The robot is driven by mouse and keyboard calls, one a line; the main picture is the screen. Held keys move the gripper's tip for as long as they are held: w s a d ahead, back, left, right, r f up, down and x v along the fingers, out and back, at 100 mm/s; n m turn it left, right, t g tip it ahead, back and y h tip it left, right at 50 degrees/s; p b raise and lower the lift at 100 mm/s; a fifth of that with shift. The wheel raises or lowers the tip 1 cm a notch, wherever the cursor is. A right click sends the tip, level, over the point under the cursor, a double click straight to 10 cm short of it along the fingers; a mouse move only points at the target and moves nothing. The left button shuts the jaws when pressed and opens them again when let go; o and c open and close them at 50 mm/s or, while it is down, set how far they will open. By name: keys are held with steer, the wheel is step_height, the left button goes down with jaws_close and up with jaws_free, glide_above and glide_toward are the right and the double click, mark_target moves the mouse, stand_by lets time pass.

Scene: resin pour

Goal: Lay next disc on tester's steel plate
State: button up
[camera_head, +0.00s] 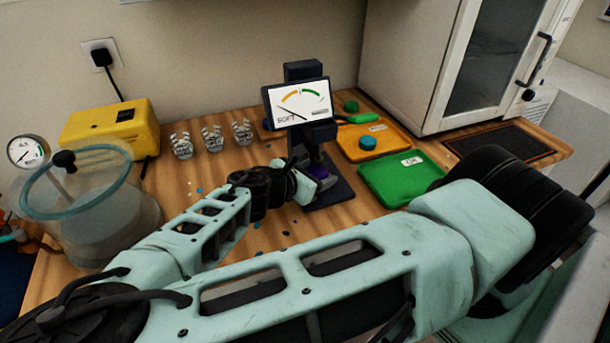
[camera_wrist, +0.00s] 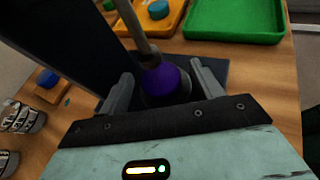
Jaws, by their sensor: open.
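The tester (camera_head: 298,105) stands upright on the bench, its dial reading SOFT with the needle at the lower left. A purple disc (camera_wrist: 161,79) sits on the tester's small round plate (camera_wrist: 178,101), with the tester's rod directly above it; I cannot tell if the rod touches it. My gripper (camera_wrist: 164,88) is open, its fingers on either side of the purple disc with gaps showing. In the head view the purple disc (camera_head: 318,171) is partly hidden. A blue disc (camera_head: 367,143) and a green disc (camera_head: 351,106) are at the orange tray (camera_head: 401,147).
The green tray (camera_head: 376,188), labelled OK, is empty at the right. Several clear cups (camera_head: 212,138) stand at the back left, near a yellow box (camera_head: 95,128) and a glass-lidded pot (camera_head: 85,215). A white cabinet (camera_head: 415,65) bounds the back right. Small chips dot the bench.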

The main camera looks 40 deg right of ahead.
steer(key=b+v, duration=0.1)
steer(key=v, duration=1.1)
